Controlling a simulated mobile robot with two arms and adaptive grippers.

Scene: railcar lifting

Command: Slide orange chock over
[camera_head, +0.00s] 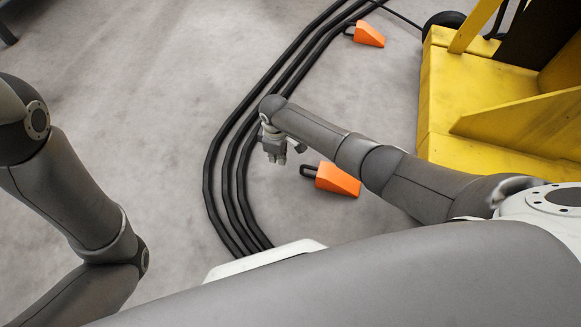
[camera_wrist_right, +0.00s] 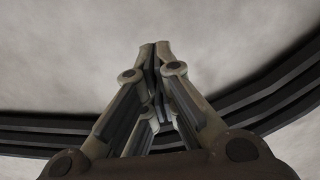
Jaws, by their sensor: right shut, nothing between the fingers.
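An orange wedge-shaped chock (camera_head: 338,180) with a black handle loop on its left end lies on the floor in the head view, just below my right forearm. A second orange chock (camera_head: 369,34) with a similar loop lies at the top, left of the yellow machine. My right gripper (camera_head: 276,163) hangs over the floor beside the black cables, left of the nearer chock and apart from it. In the right wrist view its fingers (camera_wrist_right: 155,47) are together with nothing between them. No chock shows there. My left arm is at the left edge; its gripper is out of view.
Several black cables (camera_head: 222,165) run in a bend along the floor, left of the chocks; they also cross the right wrist view (camera_wrist_right: 40,131). A yellow machine (camera_head: 440,95) with a black wheel stands at the right.

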